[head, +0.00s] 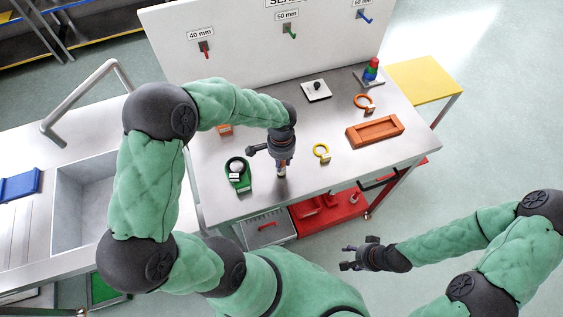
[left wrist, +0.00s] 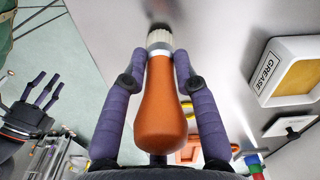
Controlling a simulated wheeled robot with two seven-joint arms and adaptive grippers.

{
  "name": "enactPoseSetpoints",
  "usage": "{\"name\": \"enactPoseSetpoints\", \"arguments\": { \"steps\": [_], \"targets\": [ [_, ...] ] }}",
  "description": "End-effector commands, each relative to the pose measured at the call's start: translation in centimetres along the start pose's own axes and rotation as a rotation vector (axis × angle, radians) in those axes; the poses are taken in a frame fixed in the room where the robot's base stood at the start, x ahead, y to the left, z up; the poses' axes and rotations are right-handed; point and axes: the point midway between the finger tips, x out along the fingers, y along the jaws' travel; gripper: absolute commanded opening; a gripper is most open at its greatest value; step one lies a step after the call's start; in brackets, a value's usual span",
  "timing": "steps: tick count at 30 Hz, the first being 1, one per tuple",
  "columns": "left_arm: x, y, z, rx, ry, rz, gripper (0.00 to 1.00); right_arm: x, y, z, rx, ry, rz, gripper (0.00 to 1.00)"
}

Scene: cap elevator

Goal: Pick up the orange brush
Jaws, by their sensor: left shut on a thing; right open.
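The orange brush (left wrist: 161,108) fills the middle of the left wrist view, with an orange handle, a metal band and pale bristles with a dark end pointing away. My left gripper (left wrist: 158,68) is shut on its handle, one purple finger on each side. In the head view my left gripper (head: 281,160) hangs above the front middle of the grey worktable (head: 215,198), largely hiding the brush. I cannot tell whether the brush touches the tabletop. My right gripper (head: 352,258) is open and empty, off the table to the front right.
A green item with a ring (head: 240,175) lies left of my left gripper. A yellow ring (head: 321,153), an orange tray (head: 375,131) and an orange ring (head: 364,103) lie to the right. A white GREASE box (left wrist: 292,70) shows in the left wrist view. A white panel (head: 255,45) stands behind.

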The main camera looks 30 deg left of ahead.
Motion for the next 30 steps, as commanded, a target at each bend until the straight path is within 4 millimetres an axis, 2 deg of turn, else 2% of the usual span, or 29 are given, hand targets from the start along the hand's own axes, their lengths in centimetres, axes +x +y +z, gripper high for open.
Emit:
{"name": "enactPoseSetpoints", "arguments": {
  "steps": [5, 14, 21, 27, 30],
  "targets": [
    [-2.8, -0.4, -0.1, -0.004, 0.004, -0.002, 0.0, -0.5, -0.2, 0.0, 0.0, 0.0, 0.0, 0.51],
    [-8.7, -5.7, 1.3, -0.008, 0.004, -0.002, 0.0, -1.2, -0.4, 0.1, 0.0, 0.0, 0.0, 0.51],
    [-10.7, -10.7, 2.5, -0.006, 0.002, -0.001, 0.0, -1.3, -0.5, 0.1, 0.0, 0.0, 0.0, 0.51],
    [-11.7, -12.9, 3.1, -0.003, 0.001, -0.001, 0.0, -1.4, -0.5, 0.1, 0.0, 0.0, 0.0, 0.51],
    [-11.9, -13.4, 3.2, -0.001, 0.001, 0.0, 0.0, -1.4, -0.5, 0.1, 0.0, 0.0, 0.0, 0.51]
  ]
}}
